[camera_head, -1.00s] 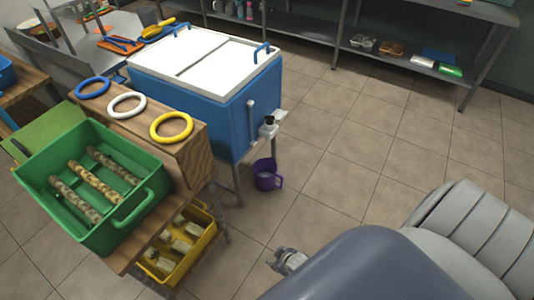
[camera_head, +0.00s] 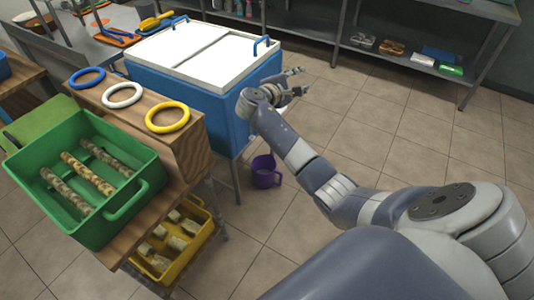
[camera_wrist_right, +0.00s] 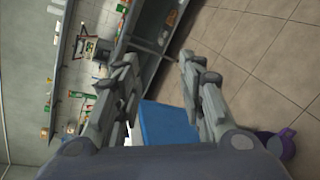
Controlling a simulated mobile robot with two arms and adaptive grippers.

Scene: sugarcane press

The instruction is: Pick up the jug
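The purple jug (camera_head: 265,172) stands upright on the tiled floor beside the blue cooler's leg in the head view. Its handle points to the right. In the right wrist view the jug (camera_wrist_right: 279,141) shows at the lower right, partly behind my gripper. My right gripper (camera_head: 303,82) is at the right side of the cooler, above the jug and apart from it. In the right wrist view its fingers (camera_wrist_right: 158,80) are spread wide with nothing between them. My left gripper does not show.
The blue cooler (camera_head: 172,93) with white lids stands left of my right gripper. A green crate (camera_head: 128,205) with several cane pieces sits on a wooden stand, with a yellow crate (camera_head: 206,232) below. A metal shelf (camera_head: 418,62) is at the back. The floor at right is clear.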

